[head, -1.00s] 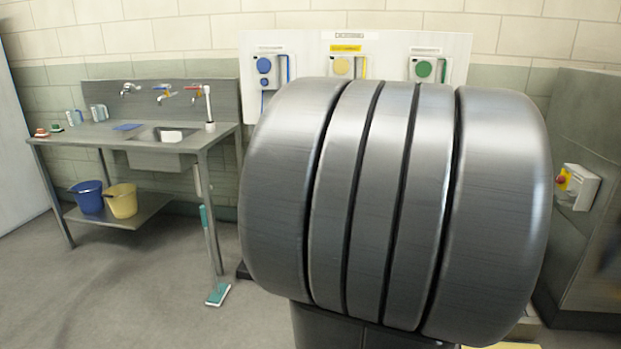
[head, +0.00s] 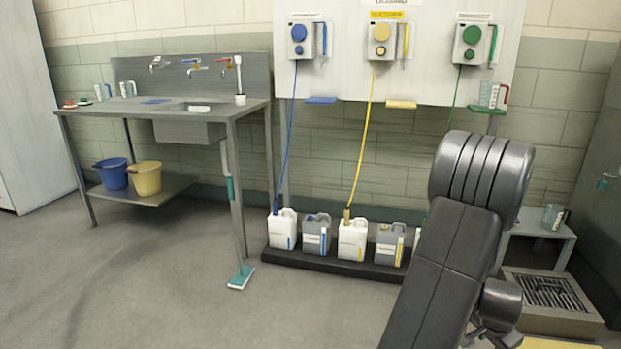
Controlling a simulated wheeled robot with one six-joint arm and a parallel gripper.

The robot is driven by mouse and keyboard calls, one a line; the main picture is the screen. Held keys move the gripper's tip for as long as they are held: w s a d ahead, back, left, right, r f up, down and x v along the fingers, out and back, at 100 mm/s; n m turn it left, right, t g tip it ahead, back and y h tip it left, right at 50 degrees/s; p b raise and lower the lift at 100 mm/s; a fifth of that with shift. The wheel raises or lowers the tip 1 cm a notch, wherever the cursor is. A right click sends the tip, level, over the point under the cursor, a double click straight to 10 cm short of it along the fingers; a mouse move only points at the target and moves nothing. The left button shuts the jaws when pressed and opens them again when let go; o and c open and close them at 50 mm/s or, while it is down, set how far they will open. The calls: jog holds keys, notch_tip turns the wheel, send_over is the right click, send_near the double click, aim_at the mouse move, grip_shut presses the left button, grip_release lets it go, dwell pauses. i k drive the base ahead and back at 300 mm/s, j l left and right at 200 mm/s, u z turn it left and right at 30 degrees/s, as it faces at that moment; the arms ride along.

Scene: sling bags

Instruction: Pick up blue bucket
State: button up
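The blue bucket (head: 113,174) stands upright on the lower shelf of the metal sink table, at the left in the head view. A yellow bucket (head: 145,178) stands close beside it on its right. My dark arm fills the lower right of the picture, far from the buckets. My gripper's fingers cannot be made out in this view.
The sink table (head: 185,122) has a lower shelf (head: 160,196) with free room right of the buckets. Several canisters (head: 283,230) stand on a low black base by the wall. The floor (head: 130,280) before the table is clear.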

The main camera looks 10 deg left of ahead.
aim_at(113, 179)
jog(key=i+j+u, duration=0.2)
jog(key=j+u, duration=0.2)
jog(key=i+j+u, duration=0.6)
jog(key=j+u, duration=0.25)
jog(key=i+j+u, duration=0.1)
jog(key=i+u, duration=0.3)
jog(key=i+j+u, duration=0.1)
jog(key=i+u, duration=0.3)
jog(key=i, duration=1.35)
jog(key=i+j, duration=0.1)
jog(key=i, duration=1.65)
jog(key=i+j+z, duration=0.1)
jog(key=i+z, duration=0.3)
jog(key=i, duration=0.15)
jog(key=i+j+z, duration=0.35)
jog(key=i, duration=0.2)
jog(key=i+j+z, duration=0.4)
jog(key=i+l, duration=0.05)
jog(key=i, duration=0.05)
